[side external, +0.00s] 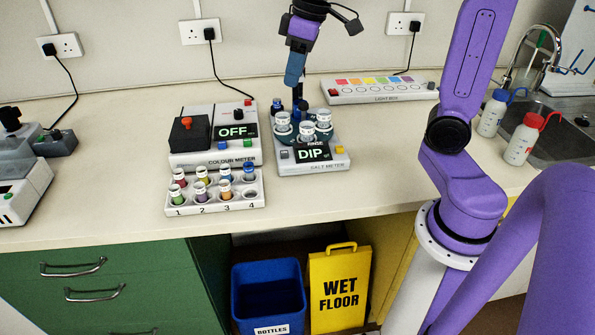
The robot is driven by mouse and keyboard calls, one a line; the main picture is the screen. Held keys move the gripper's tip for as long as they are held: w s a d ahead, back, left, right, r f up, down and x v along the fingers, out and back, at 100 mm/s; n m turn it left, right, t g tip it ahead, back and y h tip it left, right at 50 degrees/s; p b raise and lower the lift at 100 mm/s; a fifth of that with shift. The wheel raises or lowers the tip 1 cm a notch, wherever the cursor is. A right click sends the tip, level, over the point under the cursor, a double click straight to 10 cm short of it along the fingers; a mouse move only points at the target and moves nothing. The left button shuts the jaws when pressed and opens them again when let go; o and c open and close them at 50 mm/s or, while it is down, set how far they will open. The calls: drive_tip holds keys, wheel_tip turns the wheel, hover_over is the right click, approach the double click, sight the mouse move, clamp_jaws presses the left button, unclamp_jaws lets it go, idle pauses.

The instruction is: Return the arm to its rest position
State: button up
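The end of my arm hangs from the top edge, above and behind the salt meter (312,168). My gripper (296,82) shows there as dark and purple parts with a blue piece pointing down. Its fingertips are small and overlap dark parts behind the meter, so I cannot tell whether it is open, shut or holding something. The salt meter reads "RINSE" and "DIP" and has several white-capped cups (308,131) on top.
The colour meter (215,140) reads "OFF", with a numbered rack (216,196) of capped vials before it. A light box (378,90) lies behind right. Two wash bottles (519,143) stand near the sink (566,130). A blue bin (268,290) and wet-floor sign (340,288) are below the bench.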

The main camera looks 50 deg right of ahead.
drive_tip(key=s+a+f+n, duration=0.2)
drive_tip(key=s+f, duration=0.1)
drive_tip(key=s, duration=0.4)
drive_tip(key=s+a+f+n+g, duration=0.1)
drive_tip(key=s+a+f+n, duration=0.1)
drive_tip(key=s, duration=0.6)
drive_tip(key=s+a+f+n+g+h, duration=0.1)
drive_tip(key=s+a+f+n, duration=0.1)
drive_tip(key=s+f, duration=0.4)
drive_tip(key=shift+s+a+f+n, duration=0.2)
drive_tip(key=shift+s+n, duration=0.5)
drive_tip(key=shift+s, duration=0.25)
